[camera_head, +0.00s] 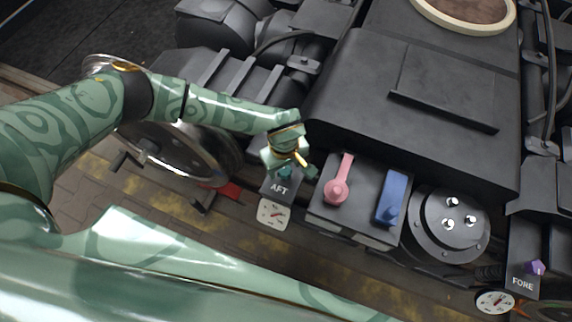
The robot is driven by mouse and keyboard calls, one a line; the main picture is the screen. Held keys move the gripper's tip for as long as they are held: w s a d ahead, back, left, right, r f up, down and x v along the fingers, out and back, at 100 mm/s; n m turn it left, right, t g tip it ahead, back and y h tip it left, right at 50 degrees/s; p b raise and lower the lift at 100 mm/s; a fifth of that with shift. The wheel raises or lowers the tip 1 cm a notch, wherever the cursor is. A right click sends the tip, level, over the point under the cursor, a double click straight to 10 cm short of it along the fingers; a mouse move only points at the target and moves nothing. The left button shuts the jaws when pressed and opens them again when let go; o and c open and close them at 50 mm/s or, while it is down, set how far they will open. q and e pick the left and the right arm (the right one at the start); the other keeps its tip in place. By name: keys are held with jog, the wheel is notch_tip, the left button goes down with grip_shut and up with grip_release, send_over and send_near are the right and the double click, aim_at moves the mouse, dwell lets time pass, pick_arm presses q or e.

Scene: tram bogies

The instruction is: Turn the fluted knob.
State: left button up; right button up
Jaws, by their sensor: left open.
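A small teal knob (286,171) sits on the dark box marked AFT (280,188), partly hidden by my left gripper. A purple, angular knob (537,267) stands on the dark box marked FORE (522,281) at the lower right. Both are too small for me to tell which is fluted. My left gripper (290,167) is open, right over the AFT box, with its fingers about the teal knob. I cannot tell whether they touch it. My right gripper is not in view.
A pink lever (337,190) and a blue lever (391,200) stand on a dark box right of AFT. White dials (271,213) (495,301) sit below the AFT and FORE boxes. A large dark housing (400,100) rises behind. A shiny wheel (185,150) is at the left.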

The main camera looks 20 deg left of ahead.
pick_arm(q)
jog(key=shift+f, duration=0.15)
jog(key=shift+c, duration=0.3)
jog(key=c, duration=0.9)
jog(key=shift+c, duration=0.2)
